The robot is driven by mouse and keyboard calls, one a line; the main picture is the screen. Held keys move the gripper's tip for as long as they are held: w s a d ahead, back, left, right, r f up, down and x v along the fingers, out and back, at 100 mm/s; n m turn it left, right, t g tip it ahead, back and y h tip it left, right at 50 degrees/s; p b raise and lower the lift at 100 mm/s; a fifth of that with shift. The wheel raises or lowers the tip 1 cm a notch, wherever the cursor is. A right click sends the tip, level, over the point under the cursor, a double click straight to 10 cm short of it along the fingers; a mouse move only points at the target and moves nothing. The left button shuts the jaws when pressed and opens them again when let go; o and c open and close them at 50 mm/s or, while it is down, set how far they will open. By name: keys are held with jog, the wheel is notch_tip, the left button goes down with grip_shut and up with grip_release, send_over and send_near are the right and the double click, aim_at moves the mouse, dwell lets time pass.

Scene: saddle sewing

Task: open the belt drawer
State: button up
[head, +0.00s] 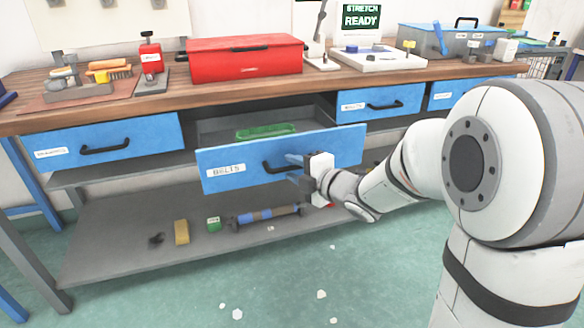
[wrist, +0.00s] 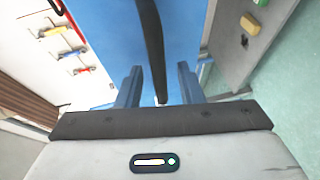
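The belt drawer (head: 232,168), with a blue front and a label that reads BELTS, stands pulled out from under the workbench. Its grey inside shows, with a green item (head: 266,131) in it. Its black bar handle (head: 275,167) is partly hidden by my gripper in the head view. My gripper (head: 294,168) is at the right part of this handle. In the wrist view the handle (wrist: 150,40) runs between the two blue fingers of my gripper (wrist: 158,86), with a visible gap on each side. The fingers look open and apart from the bar.
Blue drawers (head: 104,138) flank it left and right, shut. The wooden benchtop (head: 150,102) carries a red toolbox (head: 245,60) and other tools. A lower shelf (head: 130,235) holds a yellow block (head: 181,232) and a roller-like bar (head: 268,214). White scraps (head: 237,314) lie on the green floor.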

jog(key=p+v, duration=0.1)
jog(key=v, duration=0.5)
jog(key=shift+s+d, duration=0.3)
jog(key=shift+r, duration=0.1)
jog(key=s+d+r+m+g+h+p, duration=0.1)
jog(key=s+d+r+m+h+p, duration=0.3)
jog(key=d+r+m+h+p, duration=1)
jog(key=s+a+r+m+g+y+p, duration=0.1)
jog(key=s+r+m+g+p, duration=0.3)
jog(key=s+r+m+p, duration=0.1)
jog(key=s+a+r+m+g+y+p, duration=0.1)
jog(key=s+r+m+g+p, duration=0.3)
jog(key=s+p, duration=0.6)
jog(key=s+r+m+y, duration=0.1)
jog(key=s+m, duration=0.1)
jog(key=shift+s+a+m, duration=0.2)
jog(key=shift+s+m, duration=0.05)
jog(key=shift+m, duration=0.15)
dwell(0.9)
